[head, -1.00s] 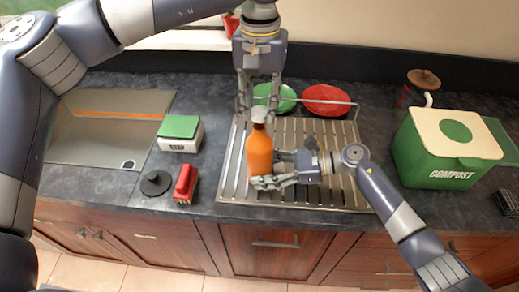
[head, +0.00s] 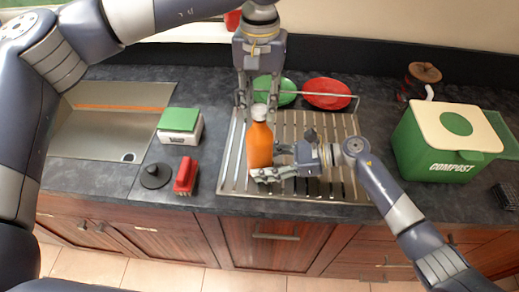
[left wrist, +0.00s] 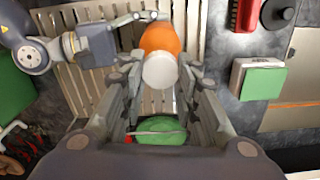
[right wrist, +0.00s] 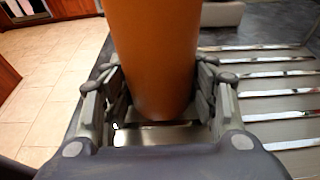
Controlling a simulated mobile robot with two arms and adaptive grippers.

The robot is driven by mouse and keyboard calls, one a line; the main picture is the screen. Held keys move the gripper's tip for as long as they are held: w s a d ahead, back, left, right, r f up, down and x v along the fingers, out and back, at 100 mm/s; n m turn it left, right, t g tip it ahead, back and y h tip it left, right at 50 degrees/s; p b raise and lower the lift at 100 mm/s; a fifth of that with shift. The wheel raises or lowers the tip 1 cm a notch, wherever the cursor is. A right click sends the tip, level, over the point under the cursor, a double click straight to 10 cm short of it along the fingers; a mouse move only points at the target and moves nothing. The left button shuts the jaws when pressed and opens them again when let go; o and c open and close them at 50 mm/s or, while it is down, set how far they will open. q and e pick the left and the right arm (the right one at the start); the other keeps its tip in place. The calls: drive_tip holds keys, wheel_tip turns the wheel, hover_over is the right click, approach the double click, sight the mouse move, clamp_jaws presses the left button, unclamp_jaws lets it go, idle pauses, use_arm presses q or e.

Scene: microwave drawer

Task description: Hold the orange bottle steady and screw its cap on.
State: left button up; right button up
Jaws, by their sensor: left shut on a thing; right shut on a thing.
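The orange bottle (head: 260,147) stands upright on the slatted metal drainer. Its white cap (head: 259,112) is at the top of the bottle; I cannot tell how tightly it sits. In the left wrist view the cap (left wrist: 160,71) hides the neck. My left gripper (head: 258,103) points down from above, its fingers on either side of the cap and shut on it. My right gripper (head: 267,161) comes from the right and is shut on the lower part of the bottle. In the right wrist view the orange body (right wrist: 152,60) is between its fingers.
The drainer (head: 330,180) has bare slats to the right. Behind are a green dish (head: 283,92) and a red dish (head: 327,87). A green compost bin (head: 440,162) stands right. A green-topped box (head: 180,121), a red brush (head: 186,173) and a black disc (head: 155,176) lie left.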

use_arm(q)
drive_tip(key=shift+f, duration=1.1)
idle(3.3)
use_arm(e)
drive_tip(key=shift+c, duration=0.2)
drive_tip(key=c, duration=0.4)
use_arm(q)
drive_tip(key=o, duration=0.4)
drive_tip(key=shift+c, duration=0.2)
use_arm(e)
drive_tip(key=shift+c, duration=1.4)
use_arm(q)
drive_tip(key=o, duration=0.4)
drive_tip(key=shift+c, duration=0.3)
clamp_jaws()
drive_tip(key=m, duration=0.4)
drive_tip(key=shift+m, duration=0.3)
drive_tip(key=m, duration=0.4)
drive_tip(key=shift+a+m, duration=0.1)
drive_tip(key=shift+m, duration=0.2)
